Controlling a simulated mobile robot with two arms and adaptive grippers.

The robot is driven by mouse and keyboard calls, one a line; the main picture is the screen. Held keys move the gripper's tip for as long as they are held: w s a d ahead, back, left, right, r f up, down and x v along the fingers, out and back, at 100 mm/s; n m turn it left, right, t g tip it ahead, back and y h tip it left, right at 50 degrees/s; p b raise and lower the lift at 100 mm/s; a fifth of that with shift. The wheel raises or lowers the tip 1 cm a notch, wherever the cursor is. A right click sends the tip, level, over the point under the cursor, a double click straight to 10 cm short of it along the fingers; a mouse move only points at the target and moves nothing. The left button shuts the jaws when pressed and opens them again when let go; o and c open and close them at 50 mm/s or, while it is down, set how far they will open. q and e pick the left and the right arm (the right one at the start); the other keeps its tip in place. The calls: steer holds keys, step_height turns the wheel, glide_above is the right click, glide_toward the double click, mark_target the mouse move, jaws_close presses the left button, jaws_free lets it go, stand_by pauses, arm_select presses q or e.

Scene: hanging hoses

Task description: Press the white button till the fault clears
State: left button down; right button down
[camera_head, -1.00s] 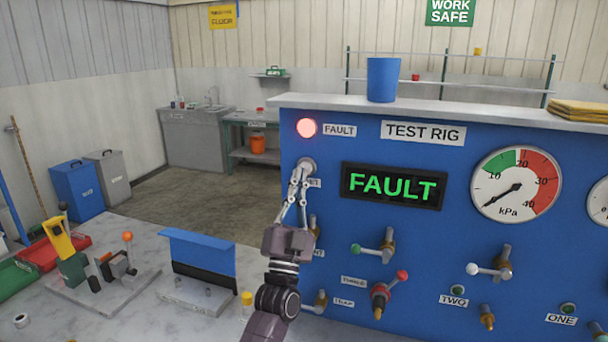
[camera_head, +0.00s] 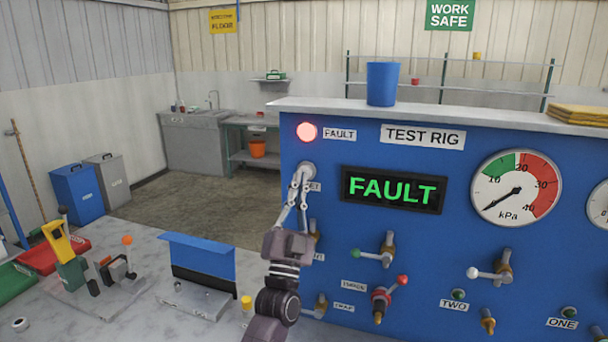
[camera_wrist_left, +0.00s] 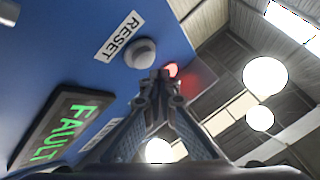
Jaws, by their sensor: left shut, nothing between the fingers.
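The white button (camera_head: 307,167) is on the blue test rig panel, under the lit red fault lamp (camera_head: 306,131). In the left wrist view, the white button (camera_wrist_left: 140,53) sits next to a RESET label (camera_wrist_left: 119,36). The green display (camera_head: 391,189) reads FAULT. My left gripper (camera_head: 302,180) is shut and empty, its fingertips at the lower edge of the button in the head view. In the left wrist view its tips (camera_wrist_left: 160,76) appear just beside the button; I cannot tell whether they touch it. My right gripper is not in view.
Valve handles (camera_head: 387,249) and a pressure gauge (camera_head: 516,188) are on the panel. A blue cup (camera_head: 383,83) stands on the rig's top. The bench (camera_head: 130,290) holds a blue bracket (camera_head: 199,255) and a yellow-handled tool (camera_head: 62,250).

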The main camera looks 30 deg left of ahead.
arm_select(q)
steer(key=shift+w, duration=0.1)
stand_by(0.4)
steer(key=shift+w+a, duration=0.1)
steer(key=shift+w, duration=0.25)
steer(key=shift+w+a+b, duration=0.15)
steer(key=shift+w+b, duration=0.25)
steer(key=shift+w, duration=0.05)
stand_by(0.7)
steer(key=shift+s, duration=0.1)
stand_by(0.8)
steer(key=shift+s+d+p, duration=0.25)
steer(key=shift+s+p, duration=0.25)
steer(key=shift+s, duration=0.3)
